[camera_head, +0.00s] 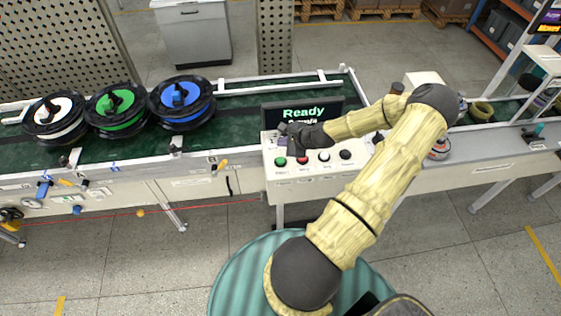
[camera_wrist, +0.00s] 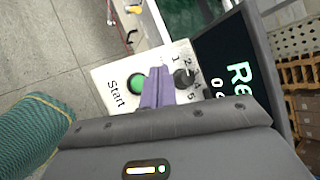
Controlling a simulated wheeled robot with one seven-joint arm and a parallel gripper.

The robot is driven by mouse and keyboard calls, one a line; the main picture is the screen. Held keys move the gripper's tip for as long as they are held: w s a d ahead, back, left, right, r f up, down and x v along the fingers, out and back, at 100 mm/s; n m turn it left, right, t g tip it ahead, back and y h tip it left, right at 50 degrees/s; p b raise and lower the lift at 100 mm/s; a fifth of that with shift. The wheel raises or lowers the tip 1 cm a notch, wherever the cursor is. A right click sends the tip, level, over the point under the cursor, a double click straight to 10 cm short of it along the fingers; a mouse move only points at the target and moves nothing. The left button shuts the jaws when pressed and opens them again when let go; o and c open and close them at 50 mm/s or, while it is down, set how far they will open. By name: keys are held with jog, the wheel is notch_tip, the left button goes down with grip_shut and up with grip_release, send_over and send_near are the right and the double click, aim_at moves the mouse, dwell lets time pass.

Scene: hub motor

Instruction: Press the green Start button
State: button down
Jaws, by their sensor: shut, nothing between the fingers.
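The green Start button (camera_head: 281,161) is on the left of a white control panel (camera_head: 326,173). In the wrist view the green button (camera_wrist: 137,85) sits beside the label "Start", just left of my fingertips. My gripper (camera_head: 284,137) is above the panel, slightly behind the button in the head view. In the wrist view my gripper (camera_wrist: 157,85) has its purple fingers shut together with nothing between them. The fingertips look apart from the button, but their height above the panel is hard to tell. A black numbered knob (camera_wrist: 183,78) is just right of the fingers.
A screen (camera_head: 303,113) reading "Ready" stands behind the panel. A red button (camera_head: 302,161) and two black knobs are to the right of the green one. Spools with white, green (camera_head: 117,110) and blue (camera_head: 181,102) centres lie on the conveyor at left.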

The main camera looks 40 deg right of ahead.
aim_at(283, 161)
jog(key=shift+f+b, duration=2.05)
jog(key=shift+f, duration=1.25)
jog(key=shift+f, duration=0.1)
jog(key=shift+f, duration=0.3)
jog(key=shift+f+b, duration=0.55)
jog(key=shift+b, duration=0.05)
dwell(0.4)
jog(key=shift+r+p, duration=0.75)
jog(key=shift+r, duration=0.25)
jog(key=shift+r+p, duration=1.9)
jog(key=shift+r, duration=0.65)
